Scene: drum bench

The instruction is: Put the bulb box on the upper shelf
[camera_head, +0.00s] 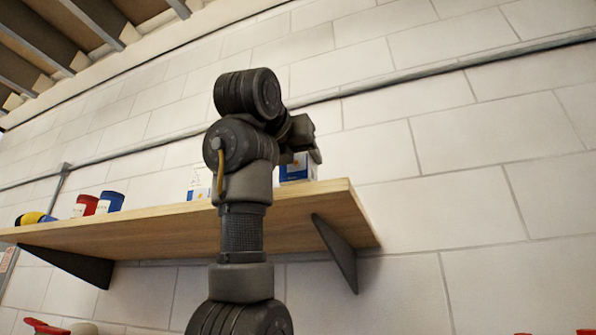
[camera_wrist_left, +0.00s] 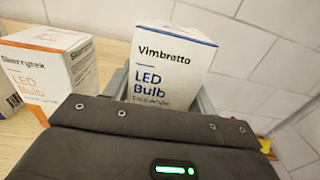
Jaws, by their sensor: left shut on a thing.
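The bulb box I hold is white and blue and reads "Vimbratto LED Bulb" in the left wrist view (camera_wrist_left: 172,62). In the head view it shows (camera_head: 298,171) at the right end of the wooden upper shelf (camera_head: 290,212). My left gripper (camera_head: 301,157) is shut on this box, with grey fingers beside it. The box looks upright. Its underside is hidden, so I cannot tell whether it touches the shelf. My right gripper is not in view.
A second bulb box, "Skerrytek" in orange and white (camera_wrist_left: 50,68), stands left of the held box in the wrist view. A red can (camera_head: 85,206), a blue can (camera_head: 110,202) and a yellow-black item (camera_head: 34,218) are at the shelf's left. A pipe (camera_head: 420,78) crosses the wall.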

